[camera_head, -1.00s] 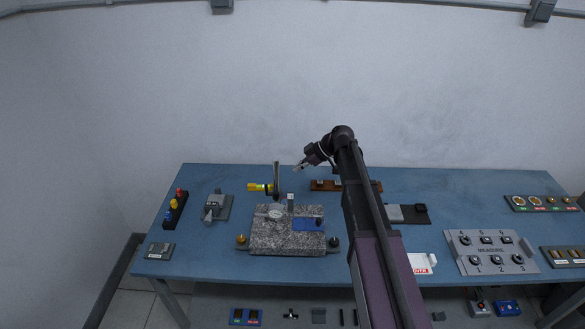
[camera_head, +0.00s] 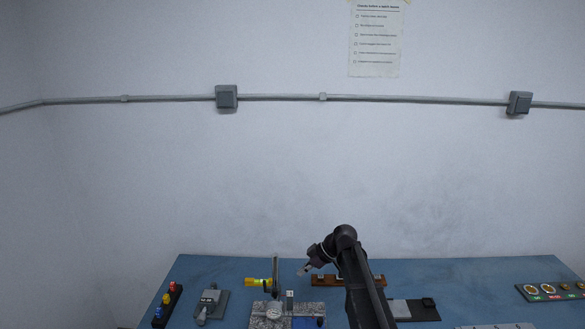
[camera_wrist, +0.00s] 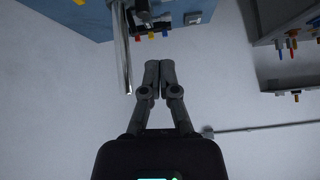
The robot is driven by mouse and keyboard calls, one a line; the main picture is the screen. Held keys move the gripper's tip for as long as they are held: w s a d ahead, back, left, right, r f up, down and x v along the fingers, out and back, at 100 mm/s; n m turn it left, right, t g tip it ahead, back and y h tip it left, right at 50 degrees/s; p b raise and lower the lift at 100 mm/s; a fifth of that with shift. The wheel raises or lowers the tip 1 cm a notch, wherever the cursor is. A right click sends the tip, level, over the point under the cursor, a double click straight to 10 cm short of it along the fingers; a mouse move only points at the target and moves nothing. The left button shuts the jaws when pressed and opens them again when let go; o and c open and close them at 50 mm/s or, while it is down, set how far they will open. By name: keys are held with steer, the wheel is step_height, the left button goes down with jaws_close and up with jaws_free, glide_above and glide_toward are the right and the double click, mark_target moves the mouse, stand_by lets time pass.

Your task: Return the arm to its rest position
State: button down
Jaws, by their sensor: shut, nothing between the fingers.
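My gripper (camera_head: 305,269) is at the end of my raised arm, above the back half of the blue table (camera_head: 225,267) in the head view. It points left, a little to the right of a dark upright post (camera_head: 275,275). In the wrist view my gripper (camera_wrist: 152,66) has its two fingers together, with nothing between them. The wrist view also shows the blue table (camera_wrist: 185,22) at the top.
A yellow tool (camera_head: 258,282) lies beside the post. A granite block (camera_head: 268,310) stands in front. A wooden rack (camera_head: 328,281) is behind my arm. A grey device (camera_head: 208,303) and a block with coloured knobs (camera_head: 167,305) stand at left.

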steer(key=s+d+f+m+h+b, duration=0.1)
steer(key=s+d+f+m+h, duration=0.1)
steer(key=s, duration=0.5)
steer(key=s+d+f+m+h+b, duration=0.2)
steer(key=s+d+f+m+h, duration=0.1)
steer(key=s+d+f+m, duration=0.2)
steer(key=s+d+f+m+h+b, duration=0.2)
steer(key=s+d+m, duration=0.4)
steer(key=s+m, duration=0.3)
steer(key=shift+s+d+f+h, duration=0.3)
steer(key=shift+s+f+h, duration=0.45)
steer(key=shift+s, duration=0.45)
